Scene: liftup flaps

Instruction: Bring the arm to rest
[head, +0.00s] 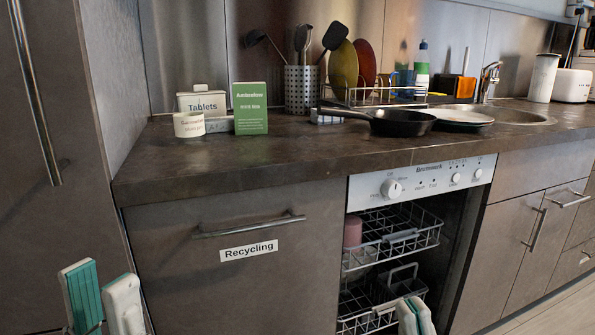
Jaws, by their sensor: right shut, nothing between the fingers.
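My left gripper (100,278) is at the bottom left, in front of the grey cabinet fronts. Its two white and teal fingers stand apart with nothing between them. My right gripper (411,306) is at the bottom edge, in front of the lower part of the open dishwasher. Its fingers are together and hold nothing. Only the finger ends of both grippers show; most of both arms is out of view.
The dishwasher's upper rack (392,240) holds a pink cup (352,232); a lower rack (360,308) is beneath. A drawer labelled Recycling (210,285) is shut. The countertop (200,165) carries a pan (402,123), a green box (250,108) and a utensil holder (301,90).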

